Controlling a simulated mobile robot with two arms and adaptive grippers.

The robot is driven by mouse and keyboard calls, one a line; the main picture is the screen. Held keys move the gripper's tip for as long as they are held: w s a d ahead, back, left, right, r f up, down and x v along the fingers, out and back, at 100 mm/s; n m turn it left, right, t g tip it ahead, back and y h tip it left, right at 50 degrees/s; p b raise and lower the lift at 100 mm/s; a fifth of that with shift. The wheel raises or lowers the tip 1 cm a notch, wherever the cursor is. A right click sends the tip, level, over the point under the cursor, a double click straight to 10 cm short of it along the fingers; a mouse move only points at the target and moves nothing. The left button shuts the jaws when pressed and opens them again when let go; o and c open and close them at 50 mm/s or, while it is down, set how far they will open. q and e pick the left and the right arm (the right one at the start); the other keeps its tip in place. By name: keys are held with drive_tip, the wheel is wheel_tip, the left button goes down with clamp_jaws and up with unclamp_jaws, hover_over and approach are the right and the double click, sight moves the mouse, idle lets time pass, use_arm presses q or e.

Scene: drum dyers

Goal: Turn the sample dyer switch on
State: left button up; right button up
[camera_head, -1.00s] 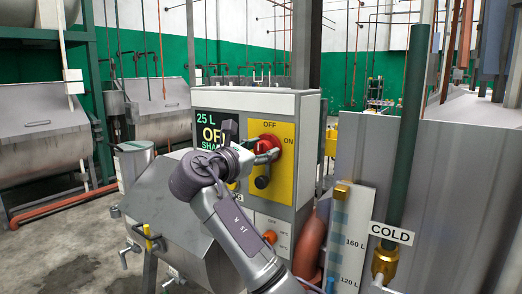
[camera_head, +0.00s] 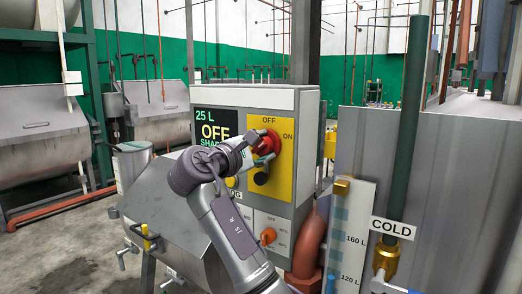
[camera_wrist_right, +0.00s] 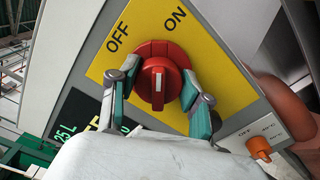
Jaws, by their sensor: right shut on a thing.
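The sample dyer switch is a red round knob (camera_head: 268,139) on a yellow plate (camera_head: 285,165) marked OFF at the top and ON to the right. In the right wrist view the knob (camera_wrist_right: 158,84) has a raised grip with a white mark. My right gripper (camera_head: 258,152) is at the knob, shut on it, with one finger on each side in the right wrist view (camera_wrist_right: 159,80). The display (camera_head: 215,130) beside the plate reads 25 L and OFF; its lower part is hidden by my arm. My left gripper is out of view.
An orange knob (camera_head: 268,236) sits on a white panel below the plate. A red-orange pipe (camera_head: 310,250) and a level gauge (camera_head: 350,235) stand to the right. The steel dyer drum (camera_head: 165,215) is left of my arm.

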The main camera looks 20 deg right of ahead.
drive_tip(key=m+b, duration=0.1)
drive_tip(key=m, duration=0.3)
drive_tip(key=shift+f+m, duration=0.15)
drive_tip(key=shift+m, duration=0.15)
drive_tip(key=shift+m+b, duration=0.75)
drive_tip(key=shift+m, duration=0.85)
drive_tip(key=o, duration=1.2)
drive_tip(key=shift+c, duration=0.2)
drive_tip(key=v, duration=0.7)
drive_tip(key=shift+s+a, duration=0.15)
drive_tip(key=shift+a, duration=0.05)
drive_tip(key=shift+f, duration=0.1)
